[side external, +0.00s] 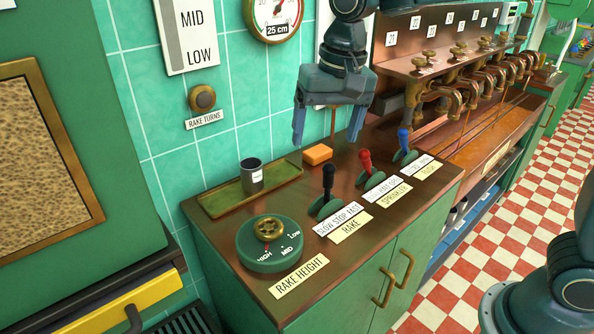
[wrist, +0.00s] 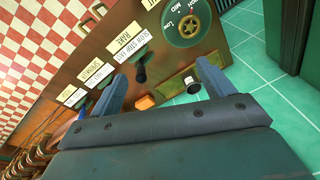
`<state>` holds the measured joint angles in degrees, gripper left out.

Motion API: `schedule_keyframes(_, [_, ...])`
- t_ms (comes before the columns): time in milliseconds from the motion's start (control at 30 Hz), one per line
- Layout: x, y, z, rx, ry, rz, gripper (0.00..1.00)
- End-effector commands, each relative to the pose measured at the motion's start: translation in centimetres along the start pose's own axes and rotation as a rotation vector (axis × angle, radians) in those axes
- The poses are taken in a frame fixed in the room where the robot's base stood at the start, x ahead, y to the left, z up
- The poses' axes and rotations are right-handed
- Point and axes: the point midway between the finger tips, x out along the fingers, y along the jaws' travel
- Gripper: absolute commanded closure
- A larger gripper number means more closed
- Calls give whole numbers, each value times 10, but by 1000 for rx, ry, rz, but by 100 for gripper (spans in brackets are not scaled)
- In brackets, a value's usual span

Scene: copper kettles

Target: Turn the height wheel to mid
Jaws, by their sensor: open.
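The height wheel is a small brass handwheel (side external: 268,229) on a round green dial (side external: 258,262), above a "RAKE HEIGHT" label at the counter's front left. HIGH, MID and LOW are printed around its front and right. A small reddish mark seems to sit by HIGH. The wheel (wrist: 191,27) also shows at the top of the wrist view. My gripper (side external: 327,137) hangs above the back of the counter, behind and right of the wheel, well apart from it. Its two blue-grey fingers are spread, with nothing between them; they also show in the wrist view (wrist: 160,75).
Black (side external: 328,180), red (side external: 366,162) and blue (side external: 403,140) levers stand right of the wheel. An orange block (side external: 317,154) lies below my gripper. A dark cup (side external: 251,172) stands on a green tray (side external: 222,204) behind the wheel. Brass taps (side external: 440,95) line the right.

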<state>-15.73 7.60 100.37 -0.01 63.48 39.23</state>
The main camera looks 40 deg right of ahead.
Motion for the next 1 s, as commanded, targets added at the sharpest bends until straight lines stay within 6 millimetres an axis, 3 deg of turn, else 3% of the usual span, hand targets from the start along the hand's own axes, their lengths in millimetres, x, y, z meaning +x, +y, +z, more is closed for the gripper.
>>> schedule_keyframes(300, [53, -63, -19, 109, -74, 62, 19])
schedule_keyframes(500, [80, -89, -22, 160, -100, 94, 19])
schedule_keyframes(1000, [93, -97, -22, 180, -108, 105, 19])
